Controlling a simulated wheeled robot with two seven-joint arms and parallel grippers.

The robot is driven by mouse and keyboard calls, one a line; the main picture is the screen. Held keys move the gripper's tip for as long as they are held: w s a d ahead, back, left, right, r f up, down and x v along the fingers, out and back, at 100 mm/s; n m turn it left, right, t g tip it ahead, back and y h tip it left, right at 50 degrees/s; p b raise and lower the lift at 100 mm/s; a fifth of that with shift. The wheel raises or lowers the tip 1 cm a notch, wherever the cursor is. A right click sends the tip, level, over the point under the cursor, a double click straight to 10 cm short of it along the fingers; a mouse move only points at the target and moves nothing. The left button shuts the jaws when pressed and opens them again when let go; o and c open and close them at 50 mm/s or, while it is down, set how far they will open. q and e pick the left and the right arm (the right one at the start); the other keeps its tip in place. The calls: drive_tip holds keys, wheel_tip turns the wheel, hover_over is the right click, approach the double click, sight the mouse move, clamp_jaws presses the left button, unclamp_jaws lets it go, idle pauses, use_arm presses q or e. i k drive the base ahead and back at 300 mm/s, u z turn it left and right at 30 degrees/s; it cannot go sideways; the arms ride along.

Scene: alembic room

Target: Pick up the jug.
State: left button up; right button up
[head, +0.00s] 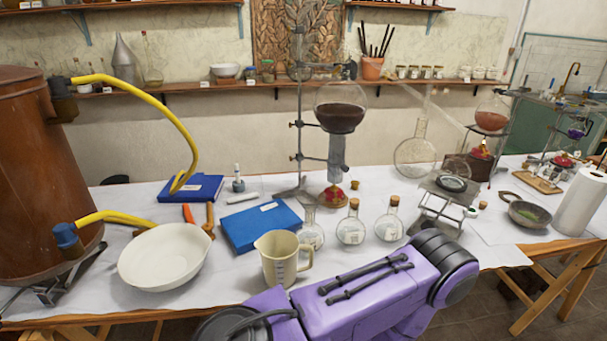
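The jug (279,262) is a cream measuring jug with dark graduation marks and a handle on its right side. It stands upright near the front edge of the white-covered table (130,299), between a white bowl and one of my purple arm links. The arm link lies in front of the jug and seems to cover a little of its lower part. Neither of my grippers shows in the head view, so I cannot see whether they are open or shut.
The white bowl (163,256) stands left of the jug, with a blue book (262,226) behind it. Several small corked flasks (351,227) stand to the right. A metal stand holds a round flask of dark liquid (340,112). A copper vessel (40,160) fills the far left.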

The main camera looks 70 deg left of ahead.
sight(279, 249)
drive_tip(key=i, duration=1.25)
drive_tip(key=u, duration=2.15)
